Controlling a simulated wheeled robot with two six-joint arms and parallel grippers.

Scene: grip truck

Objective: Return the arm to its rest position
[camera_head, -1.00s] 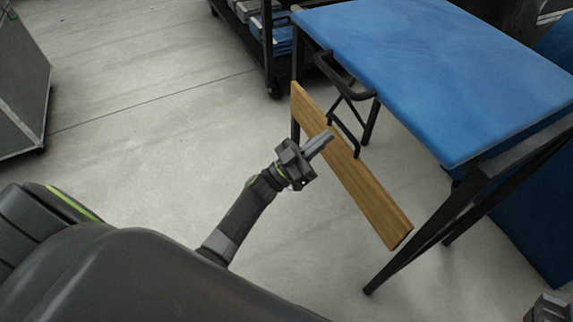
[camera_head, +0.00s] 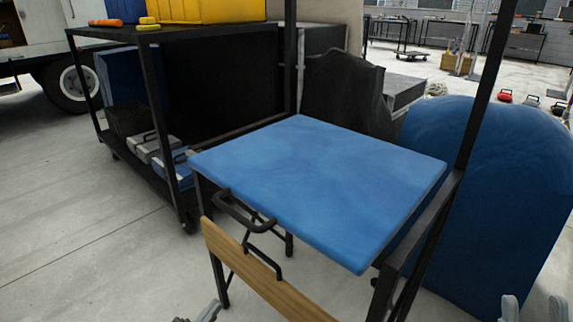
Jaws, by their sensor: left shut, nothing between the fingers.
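My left gripper (camera_head: 209,311) barely shows at the bottom edge, left of the wooden board; it is shut and empty, and the rest of its arm is below the picture. My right gripper (camera_head: 533,308) shows at the bottom right corner, with its two grey fingers apart and nothing between them.
A blue-topped table (camera_head: 320,180) stands in the middle, with a black handle (camera_head: 240,212) and a wooden board (camera_head: 262,275) on its near side. A black cart (camera_head: 152,90) is behind at left. A large blue rounded object (camera_head: 490,190) is at right. The floor at left is clear.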

